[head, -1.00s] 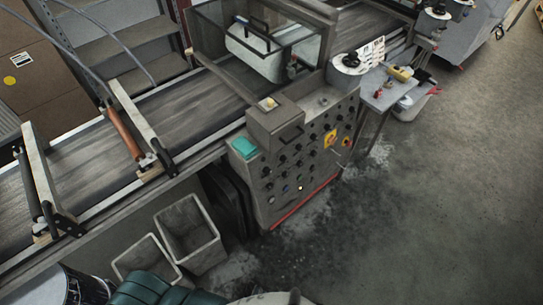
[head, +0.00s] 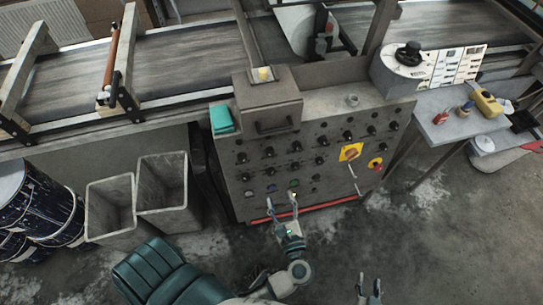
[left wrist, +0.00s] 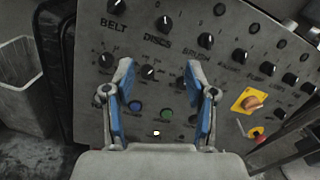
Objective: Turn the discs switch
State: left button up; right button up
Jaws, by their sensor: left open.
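The grey control panel (head: 235,190) faces me with rows of black knobs. In the left wrist view the DISCS label (left wrist: 157,40) sits between an upper knob (left wrist: 164,24) and a lower knob (left wrist: 148,72), each with a white pointer line. Which of them it names is unclear. My left gripper (head: 282,202) is open and empty in front of the panel's lower part. In the left wrist view its blue-padded fingers (left wrist: 158,72) frame the lower knob; contact is not visible. My right gripper (head: 369,289) has its fingers apart, empty, low at the bottom edge.
A yellow-plated switch (head: 351,152) and a red knob (head: 375,163) are at the panel's right. Grey bins (head: 163,210) and drums (head: 50,215) stand left. A side table (head: 450,125) holds small items.

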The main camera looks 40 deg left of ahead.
pick_arm(q)
send_near(271, 156)
jog(key=x, duration=0.9)
jog(key=shift+w+a+f, duration=0.1)
jog(key=shift+a+f, duration=0.2)
jog(key=shift+a, duration=0.15)
jog(key=shift+w+d+r, duration=0.15)
jog(key=shift+d+r, duration=0.05)
jog(key=shift+d, duration=0.35)
jog(key=c, duration=0.3)
jog(key=shift+a, duration=0.4)
grip_shut()
